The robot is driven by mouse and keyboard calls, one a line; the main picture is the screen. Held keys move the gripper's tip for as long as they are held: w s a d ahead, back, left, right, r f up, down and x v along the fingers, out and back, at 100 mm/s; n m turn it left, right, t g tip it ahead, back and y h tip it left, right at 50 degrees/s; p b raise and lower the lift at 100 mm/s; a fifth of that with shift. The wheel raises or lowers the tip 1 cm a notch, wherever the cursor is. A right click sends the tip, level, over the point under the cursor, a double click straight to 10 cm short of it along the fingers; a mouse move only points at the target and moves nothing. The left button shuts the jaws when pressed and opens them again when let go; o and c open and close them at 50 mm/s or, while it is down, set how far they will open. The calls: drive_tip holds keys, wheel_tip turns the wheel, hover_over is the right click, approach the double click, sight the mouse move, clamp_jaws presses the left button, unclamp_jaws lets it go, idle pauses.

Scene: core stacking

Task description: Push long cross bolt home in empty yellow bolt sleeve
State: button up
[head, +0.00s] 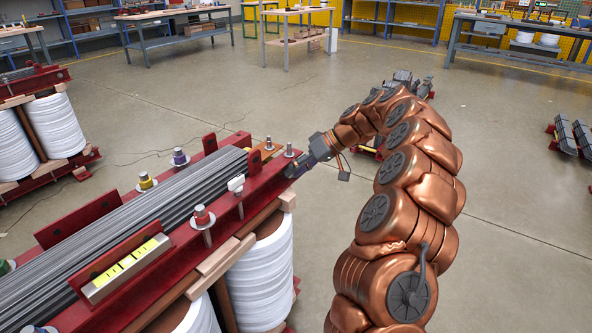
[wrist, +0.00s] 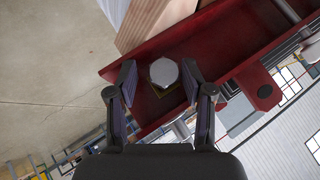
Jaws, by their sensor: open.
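My gripper (head: 297,170) is at the far right end of the red clamp beam (head: 215,232). In the wrist view its open fingers (wrist: 158,68) stand on either side of a pale, round-looking bolt head (wrist: 163,72), with no clear grip on it. Thin yellowish edges show on the red beam below the head, but I cannot tell whether they belong to a yellow sleeve. The bolt's shank is hidden. In the head view, a bolt with a yellow collar (head: 146,181) stands on the far side of the core.
A purple-collared bolt (head: 180,158), a red-collared bolt (head: 202,216) and a white T-shaped piece (head: 236,184) stand up along the core (head: 150,212). A yellow-marked block (head: 125,266) lies nearer. White coils (head: 262,275) hang below.

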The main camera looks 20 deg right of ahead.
drive_tip(key=shift+a+r, duration=0.1)
drive_tip(key=shift+r, duration=0.2)
drive_tip(key=shift+r, duration=0.15)
drive_tip(key=v, duration=1.1)
drive_tip(key=shift+d, duration=0.45)
drive_tip(key=shift+s, duration=0.1)
drive_tip(key=shift+c, duration=0.2)
